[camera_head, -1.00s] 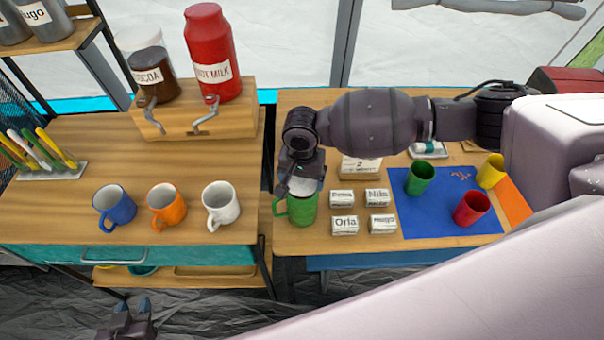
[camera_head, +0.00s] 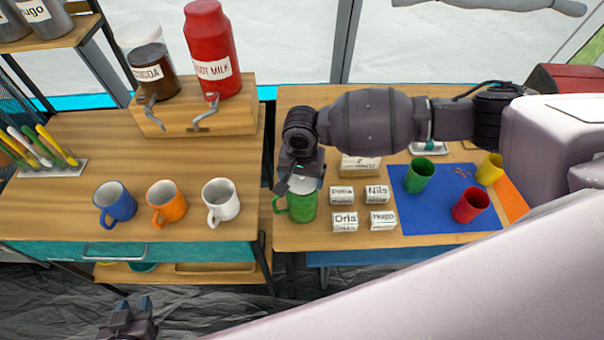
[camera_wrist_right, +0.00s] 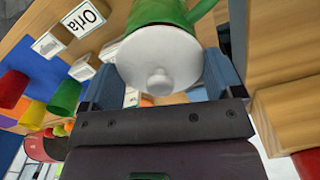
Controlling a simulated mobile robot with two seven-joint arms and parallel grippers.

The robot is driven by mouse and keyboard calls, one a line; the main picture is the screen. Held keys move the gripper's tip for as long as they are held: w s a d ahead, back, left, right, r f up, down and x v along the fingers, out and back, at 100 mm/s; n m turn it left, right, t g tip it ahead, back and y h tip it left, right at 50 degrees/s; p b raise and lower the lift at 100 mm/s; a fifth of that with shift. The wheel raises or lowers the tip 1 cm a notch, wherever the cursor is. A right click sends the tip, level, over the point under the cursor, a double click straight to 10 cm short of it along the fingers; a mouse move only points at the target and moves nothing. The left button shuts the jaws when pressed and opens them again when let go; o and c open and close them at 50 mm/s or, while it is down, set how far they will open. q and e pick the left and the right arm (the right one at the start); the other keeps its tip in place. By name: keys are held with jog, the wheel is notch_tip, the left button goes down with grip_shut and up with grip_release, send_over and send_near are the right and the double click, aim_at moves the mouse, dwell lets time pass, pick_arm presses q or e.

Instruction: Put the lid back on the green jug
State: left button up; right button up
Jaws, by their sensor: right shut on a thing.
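The green jug (camera_head: 302,207) stands upright near the front left corner of the right table, its handle to the left. The white lid (camera_wrist_right: 160,62), with a round knob, is at the jug's mouth. The jug's green side (camera_wrist_right: 160,12) shows behind it in the right wrist view. I cannot tell whether the lid is fully seated. My right gripper (camera_head: 302,186) points down over the jug and is shut on the lid, with a blue finger on each side. My left gripper (camera_head: 133,306) is low at the front left, away from the tables, its fingers apart and empty.
Several white name cards (camera_head: 345,221) stand just right of the jug. Blue, orange and white mugs (camera_head: 221,203) stand on the left table, across a narrow gap.

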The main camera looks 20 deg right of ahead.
jog(key=shift+p, duration=0.45)
dwell(0.3)
jog(key=shift+p, duration=0.35)
dwell(0.5)
jog(key=shift+p, duration=0.45)
dwell(0.6)
jog(key=shift+f+p, duration=0.15)
jog(key=shift+p, duration=0.25)
jog(key=shift+p, duration=0.3)
dwell(0.7)
jog(key=o, duration=0.7)
